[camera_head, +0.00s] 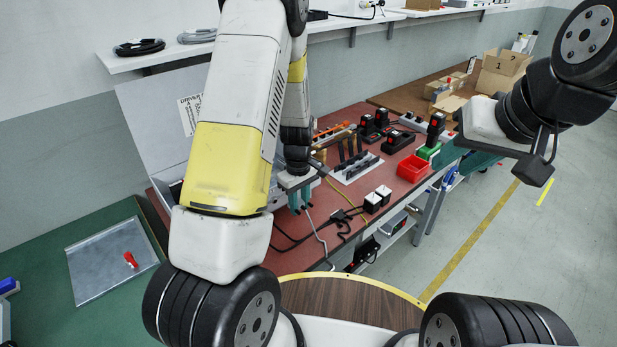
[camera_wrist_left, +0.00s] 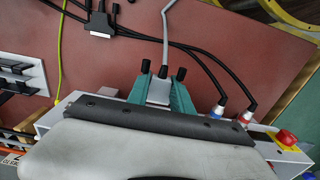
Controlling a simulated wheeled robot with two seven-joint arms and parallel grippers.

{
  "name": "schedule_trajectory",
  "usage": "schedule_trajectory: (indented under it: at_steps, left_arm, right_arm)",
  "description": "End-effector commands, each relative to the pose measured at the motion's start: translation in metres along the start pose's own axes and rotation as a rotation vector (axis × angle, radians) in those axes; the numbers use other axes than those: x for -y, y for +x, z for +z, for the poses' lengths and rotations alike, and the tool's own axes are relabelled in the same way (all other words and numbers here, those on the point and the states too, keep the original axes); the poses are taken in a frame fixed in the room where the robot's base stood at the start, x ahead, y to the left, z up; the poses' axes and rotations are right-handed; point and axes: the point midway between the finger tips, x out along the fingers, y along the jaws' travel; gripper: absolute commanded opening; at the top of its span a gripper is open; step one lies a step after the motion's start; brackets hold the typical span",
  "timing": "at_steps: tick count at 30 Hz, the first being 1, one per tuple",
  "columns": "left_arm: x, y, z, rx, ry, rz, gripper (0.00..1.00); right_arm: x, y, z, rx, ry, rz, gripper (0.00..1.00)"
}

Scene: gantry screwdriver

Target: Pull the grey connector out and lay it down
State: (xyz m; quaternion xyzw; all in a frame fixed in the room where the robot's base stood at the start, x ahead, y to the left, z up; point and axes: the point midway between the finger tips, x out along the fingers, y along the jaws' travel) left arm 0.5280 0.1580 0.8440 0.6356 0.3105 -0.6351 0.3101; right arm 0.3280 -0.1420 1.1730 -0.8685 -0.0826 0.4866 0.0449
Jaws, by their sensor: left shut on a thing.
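The grey connector (camera_wrist_left: 159,91) is between the teal fingers of my left gripper (camera_wrist_left: 157,95) in the left wrist view. Its grey cable (camera_wrist_left: 164,35) runs away toward the top. In the head view my left gripper (camera_head: 300,199) points down at the grey box (camera_head: 277,203) on the red table. The gripper body hides the connector's far end, so I cannot tell whether it still sits in the socket. My right gripper (camera_head: 477,161) hangs beyond the table's right side, its teal fingers partly covered by the arm.
Beside the grey connector, a blue-ringed plug (camera_wrist_left: 217,111) and a red-ringed plug (camera_wrist_left: 247,117) with black cables enter the box. A red stop button (camera_wrist_left: 287,138) is at its end. A red bin (camera_head: 412,168) stands farther right. Some red tabletop (camera_wrist_left: 245,45) is bare.

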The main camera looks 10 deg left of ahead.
Motion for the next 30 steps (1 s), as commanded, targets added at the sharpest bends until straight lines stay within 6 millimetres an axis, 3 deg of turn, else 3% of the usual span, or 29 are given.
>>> schedule_trajectory:
  at_steps: [30]
  left_arm:
    - [0.0,0.0,0.049,0.0,0.001,0.0,0.0]
  right_arm:
    - [0.0,0.0,0.0,0.0,0.0,0.0,0.33]
